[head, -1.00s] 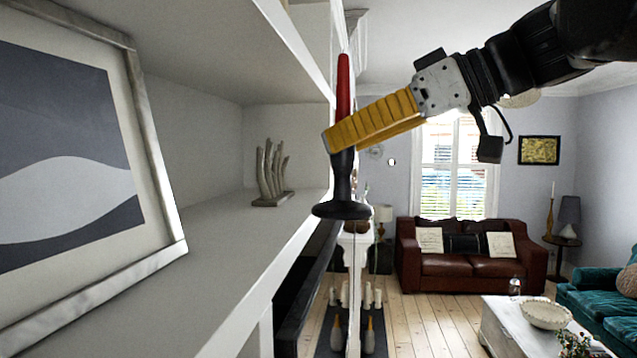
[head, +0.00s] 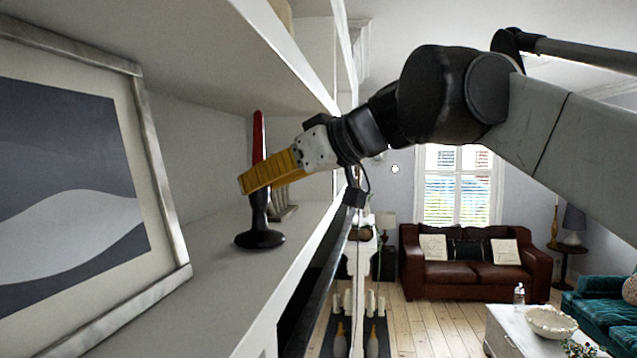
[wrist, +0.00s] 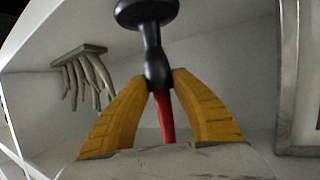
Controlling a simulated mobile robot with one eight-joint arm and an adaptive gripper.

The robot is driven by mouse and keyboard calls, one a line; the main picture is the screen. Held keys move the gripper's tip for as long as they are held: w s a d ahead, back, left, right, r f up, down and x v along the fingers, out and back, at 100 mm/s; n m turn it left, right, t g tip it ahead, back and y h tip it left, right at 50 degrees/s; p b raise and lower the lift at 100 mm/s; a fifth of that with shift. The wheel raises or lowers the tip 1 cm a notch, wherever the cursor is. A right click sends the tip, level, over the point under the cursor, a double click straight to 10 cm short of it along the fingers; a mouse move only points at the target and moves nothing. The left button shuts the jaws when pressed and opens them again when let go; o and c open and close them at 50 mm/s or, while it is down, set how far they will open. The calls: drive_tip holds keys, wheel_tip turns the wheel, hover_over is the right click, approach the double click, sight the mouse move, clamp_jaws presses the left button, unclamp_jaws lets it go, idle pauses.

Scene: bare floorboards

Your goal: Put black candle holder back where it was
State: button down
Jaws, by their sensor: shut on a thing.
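The black candle holder (head: 260,226) with a red candle (head: 258,135) in it is upright over the white shelf (head: 205,268), between the framed picture and the hand-shaped sculpture. My gripper (head: 250,184) has yellow fingers closed around the holder's stem. In the wrist view the holder (wrist: 152,50) appears upside down between both yellow fingers (wrist: 158,85), with its round base at the top. The base is at or just above the shelf surface; I cannot tell whether it touches.
A framed grey and white picture (head: 165,190) leans at the left of the shelf. A pale hand-shaped sculpture (wrist: 85,72) stands behind the holder, partly hidden in the head view. Another shelf board (head: 215,50) is above. A brown sofa (head: 470,272) is far off.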

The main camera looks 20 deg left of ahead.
drive_tip(key=shift+f, duration=0.2)
drive_tip(key=c, duration=1.1)
unclamp_jaws()
drive_tip(key=shift+f, duration=0.1)
drive_tip(key=shift+c, duration=0.2)
drive_tip(key=shift+d, duration=0.1)
drive_tip(key=b+v, duration=0.1)
drive_tip(key=v, duration=1.1)
drive_tip(key=s+d+f+m+t+h, duration=0.1)
drive_tip(key=s+d+f+m+h, duration=0.3)
drive_tip(key=d+f, duration=0.6)
drive_tip(key=s+d+f+m+t+h, duration=0.1)
drive_tip(key=s+d+f+m+h, duration=0.3)
drive_tip(key=d+f, duration=0.7)
drive_tip(key=s+d+f+m+t+h, duration=0.1)
drive_tip(key=s+d+f+m+h, duration=0.3)
drive_tip(key=d+f, duration=0.7)
wheel_tip(320, 180, down, 17)
drive_tip(key=m+h, duration=0.1)
drive_tip(key=m, duration=0.1)
drive_tip(key=shift+d+m, duration=0.15)
drive_tip(key=shift+m, duration=0.25)
